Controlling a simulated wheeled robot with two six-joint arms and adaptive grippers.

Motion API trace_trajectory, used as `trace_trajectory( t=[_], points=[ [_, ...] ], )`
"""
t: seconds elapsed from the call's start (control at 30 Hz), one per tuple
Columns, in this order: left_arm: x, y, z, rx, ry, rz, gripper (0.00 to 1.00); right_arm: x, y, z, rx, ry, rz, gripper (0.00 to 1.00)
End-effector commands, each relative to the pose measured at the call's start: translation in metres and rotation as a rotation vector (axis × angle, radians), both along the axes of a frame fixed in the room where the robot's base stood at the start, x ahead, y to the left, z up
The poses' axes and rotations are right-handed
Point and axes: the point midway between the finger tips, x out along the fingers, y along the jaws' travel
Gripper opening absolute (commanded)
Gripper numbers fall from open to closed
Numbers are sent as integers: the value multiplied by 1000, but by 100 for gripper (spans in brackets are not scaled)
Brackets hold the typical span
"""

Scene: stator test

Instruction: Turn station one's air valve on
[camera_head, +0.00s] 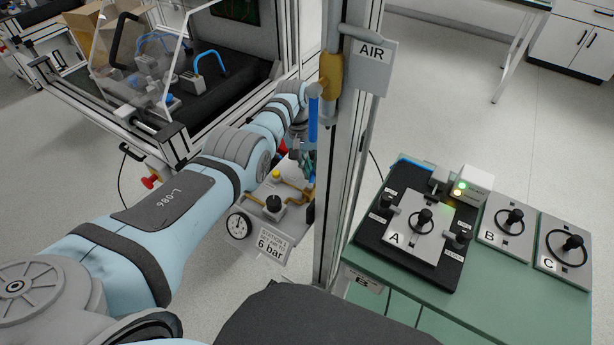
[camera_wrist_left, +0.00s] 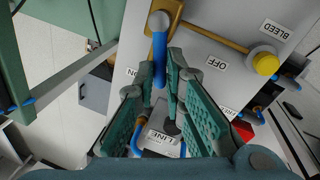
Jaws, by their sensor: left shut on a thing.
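The station one air panel carries a sign (camera_head: 269,246) reading "STATION 1 SET AIR TO 6 bar" and a round gauge (camera_head: 238,226). A blue valve lever (camera_head: 313,118) stands upright beside the aluminium post. In the left wrist view the blue lever (camera_wrist_left: 159,52) runs from its pivot on a brass pipe down between my fingers. The ON label (camera_wrist_left: 130,72) is left of it and the OFF label (camera_wrist_left: 217,64) is right. My left gripper (camera_head: 305,153), also in the wrist view (camera_wrist_left: 160,75), is shut on the lever's lower end. My right gripper is out of view.
A yellow knob (camera_wrist_left: 265,64) near BLEED sits on the panel. A green bench (camera_head: 470,310) with fixtures A (camera_head: 409,250), B and C is at right.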

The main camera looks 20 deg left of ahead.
Motion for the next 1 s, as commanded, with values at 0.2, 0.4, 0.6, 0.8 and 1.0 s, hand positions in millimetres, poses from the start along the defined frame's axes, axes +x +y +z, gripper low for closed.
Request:
trace_trajectory(
  t=[0.2,0.4,0.6,0.8,1.0],
  points=[
    [3,-7,-6,1,-3,-168,0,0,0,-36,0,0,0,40],
    [3,-12,-4,2,-3,-278,0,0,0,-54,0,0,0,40],
    [2,-15,-2,0,-1,-334,0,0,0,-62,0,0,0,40],
    [2,-15,0,0,-1,-354,0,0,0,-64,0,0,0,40],
    [2,-16,0,0,-1,-354,0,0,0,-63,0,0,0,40]
  ],
)
